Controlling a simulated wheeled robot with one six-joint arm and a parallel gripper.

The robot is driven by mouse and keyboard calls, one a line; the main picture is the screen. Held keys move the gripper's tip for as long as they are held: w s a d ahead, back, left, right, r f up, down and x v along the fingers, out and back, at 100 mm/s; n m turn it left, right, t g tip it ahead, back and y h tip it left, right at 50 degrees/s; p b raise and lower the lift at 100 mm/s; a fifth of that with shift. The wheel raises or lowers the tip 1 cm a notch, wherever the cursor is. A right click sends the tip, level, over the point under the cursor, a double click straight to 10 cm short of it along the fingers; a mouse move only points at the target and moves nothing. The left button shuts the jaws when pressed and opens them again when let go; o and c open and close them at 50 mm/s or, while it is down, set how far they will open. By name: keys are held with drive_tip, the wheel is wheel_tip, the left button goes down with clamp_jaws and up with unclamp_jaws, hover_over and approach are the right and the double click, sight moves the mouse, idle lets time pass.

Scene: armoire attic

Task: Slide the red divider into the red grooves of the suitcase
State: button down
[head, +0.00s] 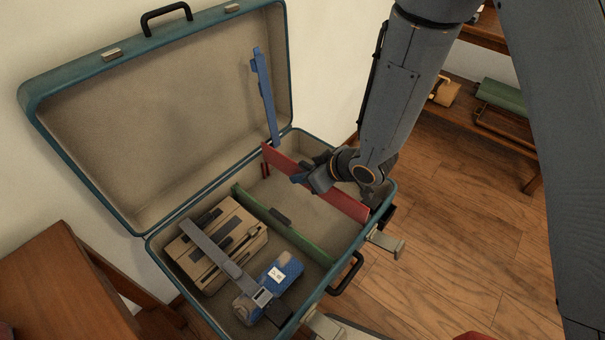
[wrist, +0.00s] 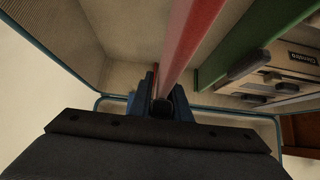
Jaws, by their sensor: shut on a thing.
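The teal suitcase (head: 150,243) lies open, its lid leaning back against the wall. The red divider (head: 345,203) stands on edge across its right part, inside or just above the walls; I cannot tell whether it is fully down. My gripper (head: 302,181) is shut on the divider at its top edge, near the middle. A red groove strip (head: 265,169) shows at the divider's back end; the front groove is hidden or unclear. In the wrist view, the blue fingers (wrist: 162,104) close around a dark tab, and the red divider (wrist: 188,40) runs away from them.
A green divider (head: 285,228) stands to the left of the red one. Left of it lie a tan box (head: 222,245) and a blue bundle (head: 265,285) under a grey strap (head: 215,250). Open latches (head: 385,242) stick out in front.

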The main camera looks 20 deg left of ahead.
drive_tip(key=shift+f+b, duration=2.35)
drive_tip(key=shift+f, duration=1.6)
drive_tip(key=c, duration=1.6)
unclamp_jaws()
drive_tip(key=shift+o, duration=0.2)
drive_tip(key=v, duration=0.8)
drive_tip(key=shift+p, duration=0.4)
drive_tip(key=shift+s, duration=0.1)
